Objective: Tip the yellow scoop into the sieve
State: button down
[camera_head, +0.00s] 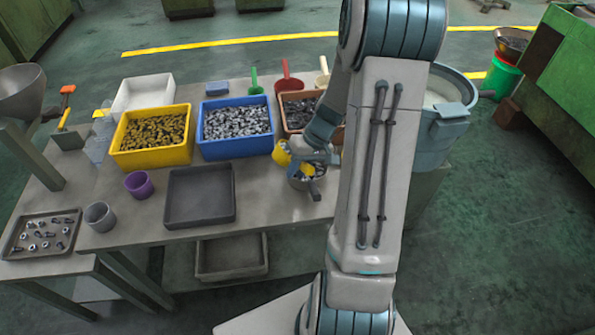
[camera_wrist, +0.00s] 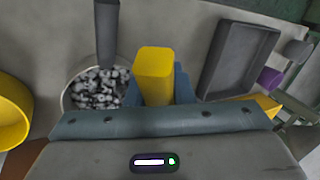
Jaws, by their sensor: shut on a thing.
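A round vessel with a dark handle, which looks like the sieve (camera_wrist: 66,100), is just below and beside my gripper and holds grey metal pieces. In the head view, the vessel (camera_head: 298,184) is partly hidden by my gripper.
A yellow bin (camera_head: 150,157), a blue bin (camera_head: 235,150) and a brown bin (camera_head: 283,124) of small parts stand behind. An empty dark tray (camera_head: 200,195), a purple cup (camera_head: 139,184) and a grey cup (camera_head: 100,216) are left. A large blue-grey tub (camera_head: 440,150) is right.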

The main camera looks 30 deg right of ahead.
jog(key=y, duration=0.3)
jog(key=shift+d, duration=0.3)
jog(key=shift+s+d+f+t+y+b, duration=0.1)
jog(key=shift+d+f+t+y+b, duration=0.2)
jog(key=shift+y+b, duration=0.8)
jog(key=shift+w+d+f+t+y+b, duration=0.1)
jog(key=shift+d+f+t+y+b, duration=0.2)
jog(key=shift+y+b, duration=0.75)
jog(key=shift+s+d+f+t+y+b, duration=0.15)
jog(key=shift+f+y+b, duration=0.35)
jog(key=shift+y, duration=1.05)
jog(key=shift+r, duration=0.1)
